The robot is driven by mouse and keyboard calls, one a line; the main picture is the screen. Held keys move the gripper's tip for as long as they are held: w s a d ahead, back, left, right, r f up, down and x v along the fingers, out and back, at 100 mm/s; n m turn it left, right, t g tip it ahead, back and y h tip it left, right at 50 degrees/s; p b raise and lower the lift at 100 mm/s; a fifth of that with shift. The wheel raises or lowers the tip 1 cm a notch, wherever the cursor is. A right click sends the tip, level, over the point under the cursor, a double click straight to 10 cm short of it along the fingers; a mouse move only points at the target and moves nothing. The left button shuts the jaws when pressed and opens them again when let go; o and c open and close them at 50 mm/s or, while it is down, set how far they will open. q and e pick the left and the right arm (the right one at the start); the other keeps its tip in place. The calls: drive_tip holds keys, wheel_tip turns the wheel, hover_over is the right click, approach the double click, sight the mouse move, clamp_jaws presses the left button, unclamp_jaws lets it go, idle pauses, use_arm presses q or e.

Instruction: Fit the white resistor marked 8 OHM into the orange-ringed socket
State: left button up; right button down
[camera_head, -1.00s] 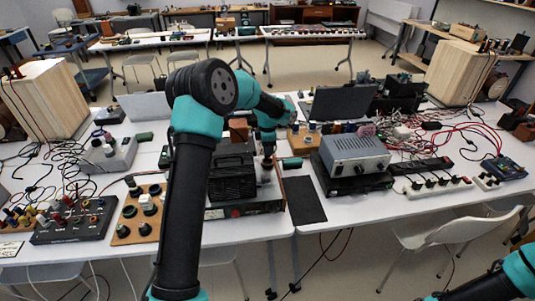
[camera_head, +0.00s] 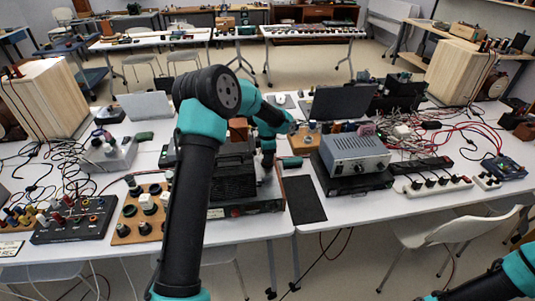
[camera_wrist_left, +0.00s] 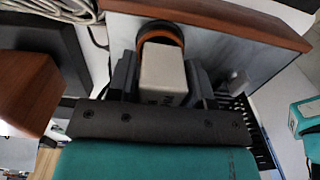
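The white resistor (camera_wrist_left: 163,68) sits between the two dark fingers of my left gripper (camera_wrist_left: 162,80) in the left wrist view. Faint dark lettering shows at its near end, too small to read surely. The orange-ringed socket (camera_wrist_left: 162,31) is just beyond the resistor's far end, which overlaps the ring in this view. I cannot tell whether that end is inside it. In the head view my left gripper (camera_head: 267,165) points down beside a black ribbed box (camera_head: 232,180); resistor and socket are not clear there. My right gripper is out of view; only part of that arm shows lower right.
A reddish-brown wooden edge (camera_wrist_left: 225,24) runs behind the socket in the wrist view. A grey instrument (camera_head: 356,153) stands right of the left gripper. A dark mat (camera_head: 304,199) lies near the table's front edge. A wooden board with knobs (camera_head: 143,214) lies left.

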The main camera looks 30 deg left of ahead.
use_arm(q)
drive_tip(key=shift+o, duration=1.3)
wheel_tip(320, 180, up, 13)
drive_tip(key=shift+f, duration=0.15)
